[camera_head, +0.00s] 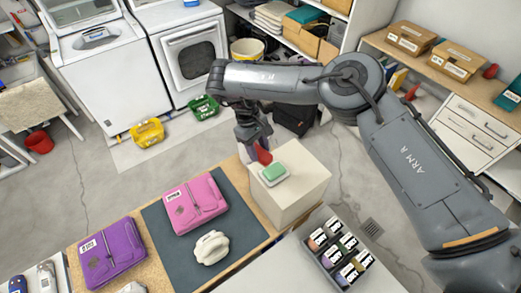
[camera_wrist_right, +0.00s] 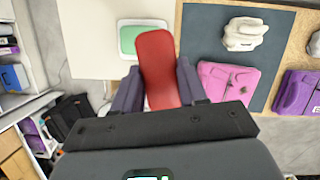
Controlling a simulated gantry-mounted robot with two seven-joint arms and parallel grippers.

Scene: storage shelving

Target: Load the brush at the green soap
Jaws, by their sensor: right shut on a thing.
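The green soap (camera_head: 275,173) lies on a small white dish on top of a cream block (camera_head: 312,186). It also shows in the wrist view (camera_wrist_right: 140,34), just left of the red brush. My right gripper (camera_head: 257,146) is shut on the red brush (camera_head: 264,156), whose rounded red end points down close to the soap's far-left edge. In the wrist view the brush (camera_wrist_right: 158,62) sits between the two fingers of my right gripper (camera_wrist_right: 160,88) and overlaps the dish's edge. I cannot tell whether brush and soap touch. Any bristles are hidden. My left gripper is not in view.
A pink bag (camera_head: 195,204) and a white cloth bundle (camera_head: 212,247) lie on the dark mat (camera_head: 168,240). A purple bag (camera_head: 112,253) is at left. A grey divided tray (camera_head: 338,250) stands front right of the block. Shelving with boxes (camera_head: 410,38) stands at back right.

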